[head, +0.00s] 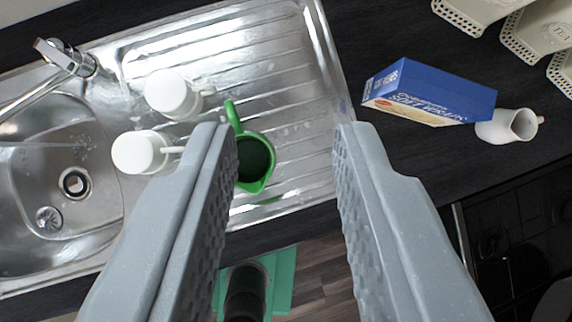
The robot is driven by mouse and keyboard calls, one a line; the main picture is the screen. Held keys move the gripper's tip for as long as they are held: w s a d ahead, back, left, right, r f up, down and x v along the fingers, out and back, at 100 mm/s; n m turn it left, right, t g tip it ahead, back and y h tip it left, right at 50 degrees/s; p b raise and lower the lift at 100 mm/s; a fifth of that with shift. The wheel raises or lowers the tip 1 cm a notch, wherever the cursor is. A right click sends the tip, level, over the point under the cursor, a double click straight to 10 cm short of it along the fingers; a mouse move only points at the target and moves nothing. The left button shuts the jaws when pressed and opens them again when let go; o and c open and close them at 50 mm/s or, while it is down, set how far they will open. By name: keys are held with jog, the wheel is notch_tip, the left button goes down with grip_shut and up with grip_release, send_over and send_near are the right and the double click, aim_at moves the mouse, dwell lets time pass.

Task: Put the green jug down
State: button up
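The green jug (256,161) stands upright on the ribbed drainer of the steel sink unit (285,104). Its handle points to the back and its dark inside shows from above. My gripper (284,130) is open, with its two grey fingers spread wide and nothing between them that it grips. The left finger covers a little of the jug's left side. The jug appears nearer the left finger than the right; I cannot tell whether they touch.
Two white mugs (168,92) (138,152) stand left of the jug. A sink bowl (60,150) and tap (66,58) are further left. A blue box (436,88) and white pitcher (509,125) are on the dark worktop (385,30) at right, with canisters (540,28) behind.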

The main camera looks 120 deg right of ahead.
jog(key=s+a+r+t, duration=0.1)
jog(key=s+r+t, duration=0.3)
jog(key=r, duration=0.8)
jog(key=s+r+m+t, duration=0.1)
jog(key=s+r+t, duration=0.3)
jog(key=s+r, duration=0.4)
notch_tip(320, 180, up, 6)
jog(key=shift+a+f, duration=0.25)
jog(key=shift+a, duration=0.1)
jog(key=shift+s+f, duration=0.1)
notch_tip(320, 180, down, 10)
jog(key=b, duration=1)
